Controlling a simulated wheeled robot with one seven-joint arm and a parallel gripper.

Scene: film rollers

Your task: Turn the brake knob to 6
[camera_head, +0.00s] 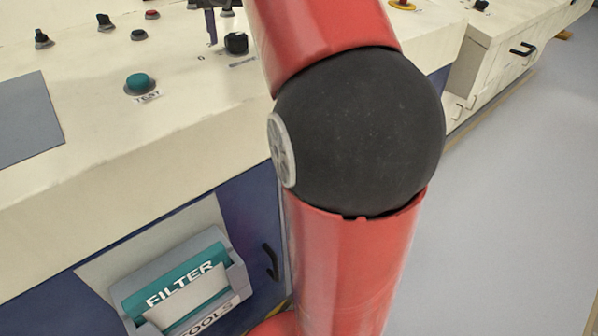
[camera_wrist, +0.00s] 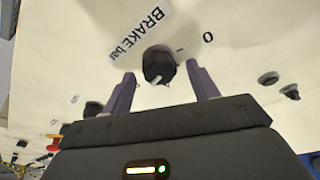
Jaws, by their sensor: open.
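The brake knob (camera_wrist: 158,65) is a round black knob on the cream panel, below the printed "BRAKE bar" label (camera_wrist: 140,34) in the wrist view. A small white mark shows on its near edge. A "0" (camera_wrist: 208,37) is printed to its right and another small digit (camera_wrist: 75,99), hard to read, to its left. My gripper (camera_wrist: 160,71) is open, one finger on each side of the knob, with gaps visible in the picture. In the head view part of a finger (camera_head: 211,27) shows beside a black knob (camera_head: 236,43), apparently the same one; my arm hides the rest.
A green TEST button (camera_head: 140,83), a red button (camera_head: 152,14) and several black knobs sit on the panel to the left. A grey plate (camera_head: 25,118) lies at the panel's left. Below is a FILTER box (camera_head: 178,283) on the blue front. Floor (camera_head: 510,210) is clear at right.

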